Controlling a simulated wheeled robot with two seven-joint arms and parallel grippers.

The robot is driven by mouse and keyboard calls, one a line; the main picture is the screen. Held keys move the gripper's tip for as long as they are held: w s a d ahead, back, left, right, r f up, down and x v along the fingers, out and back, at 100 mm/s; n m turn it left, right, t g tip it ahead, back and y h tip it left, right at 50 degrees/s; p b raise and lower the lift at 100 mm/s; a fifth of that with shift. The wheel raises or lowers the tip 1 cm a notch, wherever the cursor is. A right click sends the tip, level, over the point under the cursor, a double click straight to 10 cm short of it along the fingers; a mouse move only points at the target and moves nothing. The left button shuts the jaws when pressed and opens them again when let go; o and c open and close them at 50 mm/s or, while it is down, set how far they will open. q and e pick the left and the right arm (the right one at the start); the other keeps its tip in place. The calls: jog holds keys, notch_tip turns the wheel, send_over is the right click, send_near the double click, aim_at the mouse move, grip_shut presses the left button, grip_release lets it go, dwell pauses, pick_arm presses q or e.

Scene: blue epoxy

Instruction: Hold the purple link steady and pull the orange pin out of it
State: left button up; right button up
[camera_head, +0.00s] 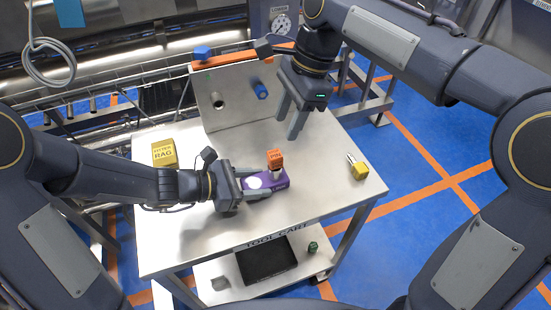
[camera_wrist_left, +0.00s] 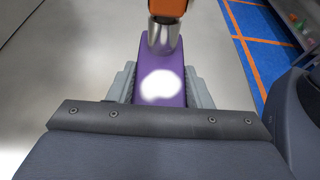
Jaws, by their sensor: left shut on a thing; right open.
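The purple link (camera_head: 281,184) lies on the metal cart top, near its middle. The orange pin (camera_head: 275,157) stands upright in the link's far end, its orange head on top and its metal shank going down into the link. My left gripper (camera_head: 262,186) is shut on the near part of the link, a finger along each side. In the left wrist view the purple link (camera_wrist_left: 160,117) runs forward between the fingers, with the pin's metal shank (camera_wrist_left: 163,36) above it and its orange head (camera_wrist_left: 168,7) cut off by the top edge. My right gripper (camera_head: 289,118) is open and empty, above and behind the pin.
A yellow rag block (camera_head: 164,153) sits at the cart's left. A yellow piece with a metal shank (camera_head: 359,169) lies at the right. An upright panel (camera_head: 235,98) with an orange top edge and a blue knob (camera_head: 261,90) stands at the back. The front of the cart top (camera_head: 330,213) is clear.

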aim_at(273, 154)
jog(key=x, duration=0.8)
dwell(0.4)
grip_shut()
jog(key=shift+r, duration=0.2)
jog(key=shift+r, duration=0.4)
jog(key=shift+r, duration=0.15)
